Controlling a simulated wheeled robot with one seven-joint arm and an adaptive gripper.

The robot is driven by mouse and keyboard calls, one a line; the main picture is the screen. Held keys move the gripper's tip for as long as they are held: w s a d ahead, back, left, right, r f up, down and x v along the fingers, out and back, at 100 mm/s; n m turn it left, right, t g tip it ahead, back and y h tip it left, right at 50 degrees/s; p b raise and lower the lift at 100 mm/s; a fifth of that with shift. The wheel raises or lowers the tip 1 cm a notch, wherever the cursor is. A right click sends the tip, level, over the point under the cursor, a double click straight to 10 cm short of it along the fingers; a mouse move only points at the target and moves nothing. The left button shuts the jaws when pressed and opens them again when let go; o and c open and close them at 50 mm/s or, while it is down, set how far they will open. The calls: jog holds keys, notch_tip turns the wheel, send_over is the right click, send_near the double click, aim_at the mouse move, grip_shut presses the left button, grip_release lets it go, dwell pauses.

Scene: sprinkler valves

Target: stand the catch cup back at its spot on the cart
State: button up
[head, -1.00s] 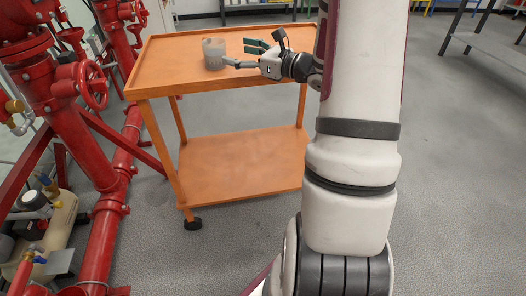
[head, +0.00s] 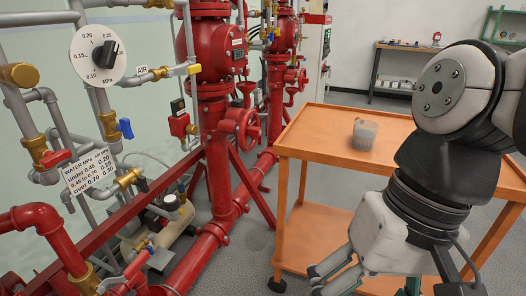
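The catch cup (head: 364,134), a small grey cup with an uneven rim, stands upright on the top shelf of the orange cart (head: 318,134), towards its left side. My gripper (head: 374,284) is in the foreground at the bottom of the head view, pointing down, clear of the cup and nearer to me. Its fingers are spread apart with nothing seen between them; the lowest part is cut off by the picture's edge. My arm covers the right part of the cart top. No marking for the cup's spot can be made out.
Red valve pipes (head: 215,130) with handwheels stand left of the cart. A pressure dial (head: 98,55) and gauge piping are at the far left. A tan tank (head: 160,222) sits low behind the pipes. A workbench (head: 408,55) is at the back wall.

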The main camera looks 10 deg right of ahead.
jog(key=d+h, duration=0.1)
jog(key=s+d+n, duration=0.1)
jog(key=s+d+n+t+h, duration=0.1)
jog(key=shift+s+d+f+h, duration=0.1)
jog(key=shift+d+f+h, duration=0.1)
jog(key=shift+d+h, duration=0.15)
dwell(0.4)
notch_tip(320, 180, up, 28)
jog(key=t+p, duration=0.3)
jog(key=p, duration=2.3)
jog(key=shift+d+f+t, duration=0.15)
jog(key=shift+d+t, duration=0.15)
jog(key=shift+t, duration=0.1)
